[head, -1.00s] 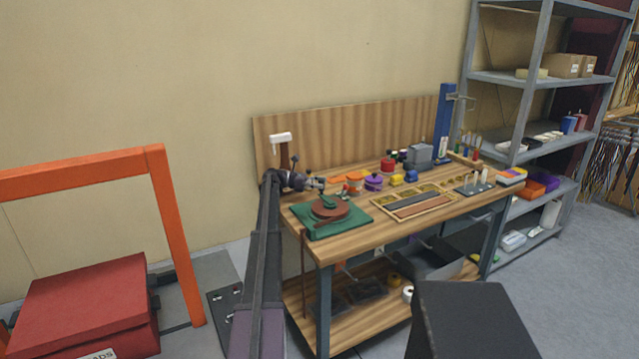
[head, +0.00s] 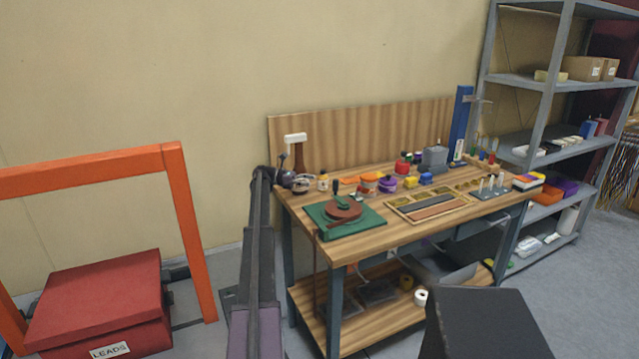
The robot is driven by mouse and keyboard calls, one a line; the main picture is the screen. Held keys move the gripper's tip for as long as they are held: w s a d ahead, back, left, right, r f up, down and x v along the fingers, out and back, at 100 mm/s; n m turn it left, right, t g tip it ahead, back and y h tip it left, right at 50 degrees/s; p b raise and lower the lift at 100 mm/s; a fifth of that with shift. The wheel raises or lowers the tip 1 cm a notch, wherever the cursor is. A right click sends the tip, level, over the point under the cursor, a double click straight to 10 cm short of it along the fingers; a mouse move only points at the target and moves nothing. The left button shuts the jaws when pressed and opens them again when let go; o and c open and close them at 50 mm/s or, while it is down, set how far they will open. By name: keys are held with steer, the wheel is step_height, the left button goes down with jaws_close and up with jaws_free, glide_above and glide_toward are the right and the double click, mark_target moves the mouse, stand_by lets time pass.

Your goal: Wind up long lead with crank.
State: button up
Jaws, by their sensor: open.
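A brown round winder (head: 345,207) sits on a green base (head: 362,219) at the near left corner of the workbench in the head view. A dark upright crank knob (head: 337,187) stands on it. A thin brown lead (head: 316,268) hangs down beside the bench's left front leg; its lower end is hard to make out. My gripper (head: 302,184) is small and partly hidden by its own wrist, at the bench's back left corner. It is open, behind and left of the winder and apart from the crank knob.
The workbench (head: 400,239) carries several coloured spools, a compartment tray (head: 462,196) and a peg block (head: 490,196). A wooden backboard (head: 375,140) stands behind. A red box labelled LEADS (head: 95,290) lies left, under an orange frame (head: 188,230). Grey shelves (head: 535,80) stand right.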

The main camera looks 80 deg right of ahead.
steer(key=shift+w+d, duration=0.1)
steer(key=shift+w, duration=0.9)
